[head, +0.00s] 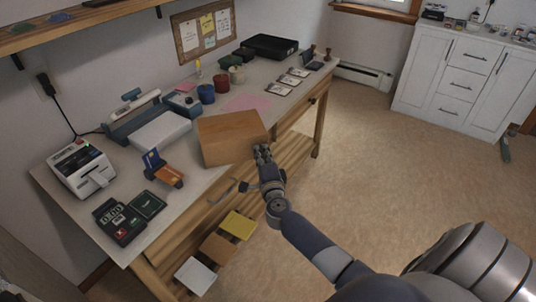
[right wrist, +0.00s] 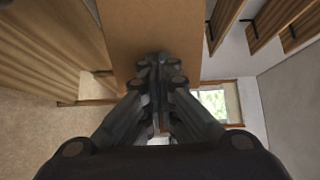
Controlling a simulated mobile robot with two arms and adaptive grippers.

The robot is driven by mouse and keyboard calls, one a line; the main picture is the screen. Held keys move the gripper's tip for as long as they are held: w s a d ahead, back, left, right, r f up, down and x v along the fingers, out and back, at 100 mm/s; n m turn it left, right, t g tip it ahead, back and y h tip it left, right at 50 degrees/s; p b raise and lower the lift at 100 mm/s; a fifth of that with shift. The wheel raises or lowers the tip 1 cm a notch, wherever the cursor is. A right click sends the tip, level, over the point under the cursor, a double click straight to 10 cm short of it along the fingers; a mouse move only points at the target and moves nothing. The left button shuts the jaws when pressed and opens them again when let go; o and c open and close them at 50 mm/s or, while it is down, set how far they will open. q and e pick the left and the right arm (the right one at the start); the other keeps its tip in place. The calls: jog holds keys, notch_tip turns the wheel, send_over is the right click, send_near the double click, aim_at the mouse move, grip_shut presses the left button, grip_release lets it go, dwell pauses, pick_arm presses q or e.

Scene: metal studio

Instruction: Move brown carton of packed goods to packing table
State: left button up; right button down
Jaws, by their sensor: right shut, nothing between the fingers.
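The brown carton (head: 231,137) sits at the front edge of the packing table (head: 63,212), tilted a little in the head view, with part of it over the edge. My right gripper (head: 263,153) is at the carton's near right corner, shut with nothing between its fingers. In the right wrist view the carton (right wrist: 150,30) fills the top middle, right beyond the shut fingertips (right wrist: 158,62); I cannot tell if they touch it. My left gripper is not in view.
Drawers and a lower shelf sit below. A white cabinet (head: 464,75) stands at the right. The floor between is clear.

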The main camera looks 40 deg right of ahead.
aim_at(243, 149)
jog(key=w+a, duration=0.1)
jog(key=w, duration=0.1)
jog(key=w+a, duration=0.1)
jog(key=w, duration=0.1)
jog(key=w+a, duration=0.1)
jog(key=w, duration=0.2)
